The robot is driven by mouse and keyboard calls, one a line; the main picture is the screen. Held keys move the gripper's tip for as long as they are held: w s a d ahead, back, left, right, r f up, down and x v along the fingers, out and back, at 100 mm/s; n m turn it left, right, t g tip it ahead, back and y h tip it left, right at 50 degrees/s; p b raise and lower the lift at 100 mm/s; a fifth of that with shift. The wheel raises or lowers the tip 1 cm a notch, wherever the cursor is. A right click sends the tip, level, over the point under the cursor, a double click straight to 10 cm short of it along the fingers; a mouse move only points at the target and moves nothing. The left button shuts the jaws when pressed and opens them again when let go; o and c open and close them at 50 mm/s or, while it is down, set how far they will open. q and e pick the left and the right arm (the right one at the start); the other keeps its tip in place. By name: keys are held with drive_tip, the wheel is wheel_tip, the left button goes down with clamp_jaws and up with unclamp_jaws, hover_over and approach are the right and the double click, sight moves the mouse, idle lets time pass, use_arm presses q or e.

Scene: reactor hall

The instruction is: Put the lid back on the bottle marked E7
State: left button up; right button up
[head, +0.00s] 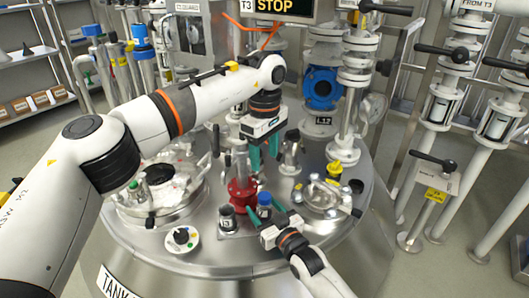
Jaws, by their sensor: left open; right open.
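A small bottle with a blue top (264,205) stands on the steel tank top, near the middle front. My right gripper (265,213) is open, with its teal fingers around or beside this bottle; I cannot tell whether they touch it. A small grey-white bottle with a dark top (227,218) stands to the left. I cannot read E7 on either one, and no loose lid can be made out. My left gripper (264,153) is open, points down, and appears empty above the tank top, behind the blue-topped bottle.
A red valve or flange (242,191) with an upright stem stands left of the blue-topped bottle. A round clamped hatch (325,197) lies to the right, a larger one at left. A round control knob unit (182,239) sits at front left. Pipes and a blue valve (321,88) rise behind.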

drive_tip(key=p+v, duration=0.4)
drive_tip(key=v, duration=0.7)
drive_tip(key=shift+d, duration=0.1)
drive_tip(key=shift+s+d, duration=0.25)
drive_tip(key=shift+s, duration=0.2)
